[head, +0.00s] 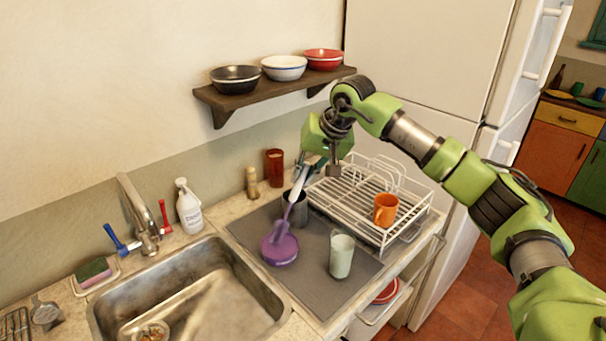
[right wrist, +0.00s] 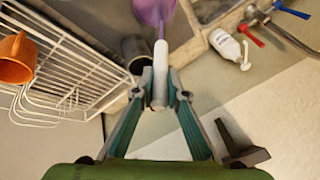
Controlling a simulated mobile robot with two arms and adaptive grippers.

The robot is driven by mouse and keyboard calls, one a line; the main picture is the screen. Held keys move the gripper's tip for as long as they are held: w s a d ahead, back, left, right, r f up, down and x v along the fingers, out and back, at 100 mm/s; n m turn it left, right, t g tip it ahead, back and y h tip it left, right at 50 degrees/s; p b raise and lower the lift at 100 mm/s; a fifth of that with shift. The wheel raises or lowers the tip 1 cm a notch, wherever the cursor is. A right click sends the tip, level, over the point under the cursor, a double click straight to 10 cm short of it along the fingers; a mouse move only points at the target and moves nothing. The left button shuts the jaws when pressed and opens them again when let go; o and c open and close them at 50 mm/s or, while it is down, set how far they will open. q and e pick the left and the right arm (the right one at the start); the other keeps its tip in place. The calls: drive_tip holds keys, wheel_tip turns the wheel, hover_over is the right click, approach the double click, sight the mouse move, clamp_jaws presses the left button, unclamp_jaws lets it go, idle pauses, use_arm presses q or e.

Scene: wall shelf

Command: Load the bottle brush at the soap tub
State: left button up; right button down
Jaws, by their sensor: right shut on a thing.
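The bottle brush (head: 297,184) has a white handle, a thin purple stem and a purple head, and it tilts with its head low. My right gripper (head: 307,164) is shut on the white handle, above the grey mat. In the right wrist view my right gripper (right wrist: 160,94) has its teal fingers on both sides of the handle (right wrist: 160,72). The round purple soap tub (head: 280,256) stands on the mat near the sink. The brush head overlaps the tub; whether it touches the contents I cannot tell. My left gripper is out of view.
A dark grey cup (head: 296,211) stands close behind the brush. A glass (head: 342,256) with pale contents stands right of the tub. The white dish rack (head: 400,232) holds an orange mug (head: 386,209). The sink (head: 205,300) is at left. A wall shelf (head: 290,90) holds bowls.

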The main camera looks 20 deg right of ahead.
drive_tip(key=shift+w+r+p, duration=0.1)
drive_tip(key=shift+r+p, duration=0.6)
drive_tip(key=shift+r, duration=0.25)
drive_tip(key=shift+r+p, duration=1.6)
drive_tip(key=shift+r, duration=0.9)
drive_tip(key=shift+f, duration=0.1)
